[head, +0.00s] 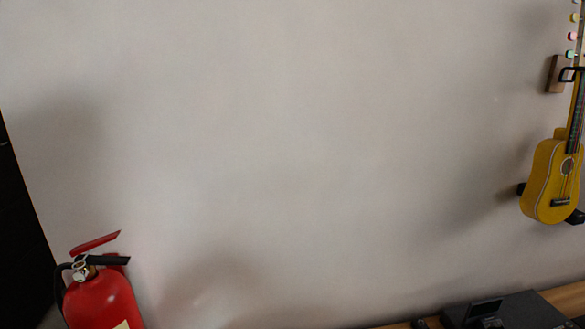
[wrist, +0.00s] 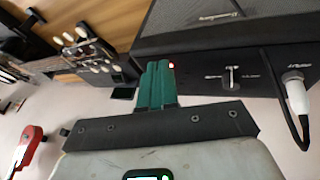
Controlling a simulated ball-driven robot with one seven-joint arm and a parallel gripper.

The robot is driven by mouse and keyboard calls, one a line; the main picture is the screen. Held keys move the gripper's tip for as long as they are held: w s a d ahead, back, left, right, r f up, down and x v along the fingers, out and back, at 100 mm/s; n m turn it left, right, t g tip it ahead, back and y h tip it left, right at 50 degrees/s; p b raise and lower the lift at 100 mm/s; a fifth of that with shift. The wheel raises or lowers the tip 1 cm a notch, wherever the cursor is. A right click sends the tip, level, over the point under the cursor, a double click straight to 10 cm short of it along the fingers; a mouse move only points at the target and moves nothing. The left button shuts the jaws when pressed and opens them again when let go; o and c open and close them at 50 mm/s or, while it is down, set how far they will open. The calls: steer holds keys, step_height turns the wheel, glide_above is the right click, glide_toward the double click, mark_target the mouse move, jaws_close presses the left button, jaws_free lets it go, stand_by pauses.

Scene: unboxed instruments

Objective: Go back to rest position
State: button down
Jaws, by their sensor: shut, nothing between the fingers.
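My gripper (wrist: 158,84) shows in the wrist view, its two green fingers pressed together with nothing between them. It points toward a black amplifier-like box (wrist: 262,62) at the top right, and I cannot tell whether the fingertips touch it. My gripper and arm are not in the head view.
The head view is mostly bare wall (head: 290,150). A red fire extinguisher (head: 103,300) stands lower left, a yellow ukulele (head: 553,180) hangs at right, and black equipment (head: 505,312) sits on a wooden surface below. A white plug with black cable (wrist: 296,95) joins the box.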

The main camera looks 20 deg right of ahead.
steer(key=s+a+f+n+g+y, duration=0.1)
steer(key=s+a+f+n+y, duration=0.1)
steer(key=s+a+f, duration=0.3)
steer(key=s+a+f+n+g+y, duration=0.1)
steer(key=s+a+f+y, duration=0.15)
steer(key=a+f, duration=0.4)
steer(key=shift+n, duration=0.5)
steer(key=f+b, duration=0.3)
steer(key=a+f+b, duration=0.1)
steer(key=f+b, duration=0.1)
steer(key=b, duration=0.1)
steer(key=s+a+f+b, duration=0.1)
steer(key=f+b, duration=0.2)
steer(key=b, duration=0.1)
steer(key=shift+a+f, duration=0.1)
steer(key=shift+f, duration=0.25)
